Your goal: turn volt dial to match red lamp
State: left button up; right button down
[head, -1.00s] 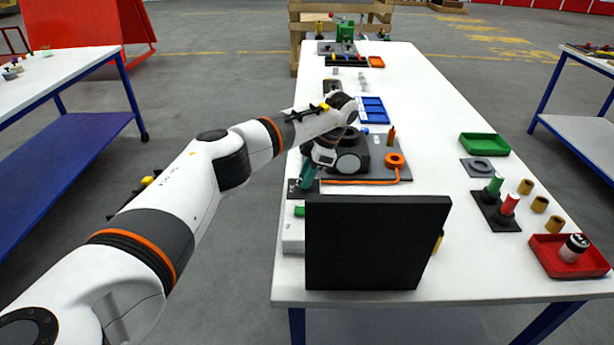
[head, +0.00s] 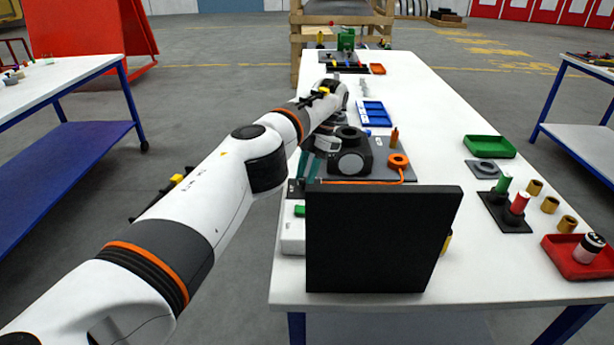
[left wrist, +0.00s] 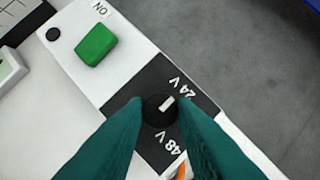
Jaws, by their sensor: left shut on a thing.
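The volt dial (left wrist: 158,110) is a round black knob with a white pointer mark, on a black plate (left wrist: 125,100) lettered 24 V and 48 V. The mark points toward the 24 V lettering. My left gripper (left wrist: 160,118) has its teal fingers on either side of the dial and is shut on it. In the head view the left gripper (head: 308,168) reaches down at the table's left edge, above the dark plate (head: 295,187); the dial is hidden there. No red lamp can be made out in either view. My right gripper is not in view.
A green button (left wrist: 97,44) marked ON sits on the white box beside the dial plate. A large black panel (head: 380,240) stands close in front and hides part of the table.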

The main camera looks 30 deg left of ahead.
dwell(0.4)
pick_arm(q)
jog(key=o, duration=1)
jog(key=shift+r, duration=0.1)
